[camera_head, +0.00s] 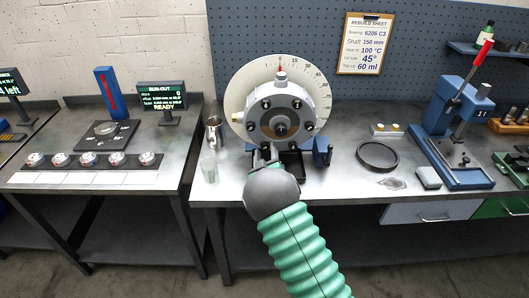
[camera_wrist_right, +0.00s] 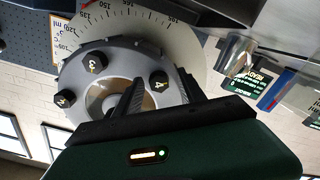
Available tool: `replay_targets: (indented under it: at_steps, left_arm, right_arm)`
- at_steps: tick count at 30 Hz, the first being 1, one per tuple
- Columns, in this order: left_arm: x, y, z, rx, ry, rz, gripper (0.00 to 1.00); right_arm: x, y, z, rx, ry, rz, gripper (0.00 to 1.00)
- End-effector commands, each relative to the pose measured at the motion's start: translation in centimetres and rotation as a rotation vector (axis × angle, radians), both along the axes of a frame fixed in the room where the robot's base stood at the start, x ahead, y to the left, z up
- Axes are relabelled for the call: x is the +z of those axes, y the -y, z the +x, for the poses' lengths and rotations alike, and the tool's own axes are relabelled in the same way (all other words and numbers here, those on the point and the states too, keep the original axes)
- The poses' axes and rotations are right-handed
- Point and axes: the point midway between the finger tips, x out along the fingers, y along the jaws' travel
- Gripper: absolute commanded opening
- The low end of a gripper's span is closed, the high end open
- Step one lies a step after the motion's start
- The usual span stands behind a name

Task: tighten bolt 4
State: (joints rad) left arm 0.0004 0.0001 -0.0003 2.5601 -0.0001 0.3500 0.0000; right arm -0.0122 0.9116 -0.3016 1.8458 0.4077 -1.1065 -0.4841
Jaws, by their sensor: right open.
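The grey round rotor housing (camera_head: 280,100) stands upright on the bench in front of a cream dial plate (camera_head: 313,78). Dark bolt heads ring its face around a tan centre. In the right wrist view, bolt 4 (camera_wrist_right: 159,80) carries a "4" and sits on the housing face (camera_wrist_right: 115,62); bolt 3 (camera_wrist_right: 93,63) and another numbered bolt (camera_wrist_right: 63,99) are beside it. My right gripper (camera_head: 265,153) is at the lower front of the housing. In the wrist view its open fingers (camera_wrist_right: 163,82) appear on either side of bolt 4; contact cannot be told. My left gripper is out of view.
A metal cup (camera_head: 214,133) and a glass (camera_head: 209,169) stand left of the housing. A black ring (camera_head: 377,155) and a blue lever press (camera_head: 452,125) are further right. A run-out display (camera_head: 162,96) stands on the left table.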

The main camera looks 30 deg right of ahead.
Motion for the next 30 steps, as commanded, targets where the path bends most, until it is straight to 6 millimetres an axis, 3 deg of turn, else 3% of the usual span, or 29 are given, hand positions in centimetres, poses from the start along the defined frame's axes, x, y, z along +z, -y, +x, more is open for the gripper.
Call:
replay_targets:
  at_steps: [5, 15, 30]
  left_arm:
    - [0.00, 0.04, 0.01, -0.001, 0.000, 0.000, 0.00]
    - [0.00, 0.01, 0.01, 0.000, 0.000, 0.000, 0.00]
    - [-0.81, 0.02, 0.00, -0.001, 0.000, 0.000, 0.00]
  right_arm:
    - [0.16, -0.30, -0.03, -0.001, 0.001, -0.002, 0.45]
    - [0.23, -0.54, 0.00, 0.002, 0.002, -0.003, 0.01]
    - [-0.04, -0.60, 0.08, 0.004, 0.033, 0.050, 0.00]
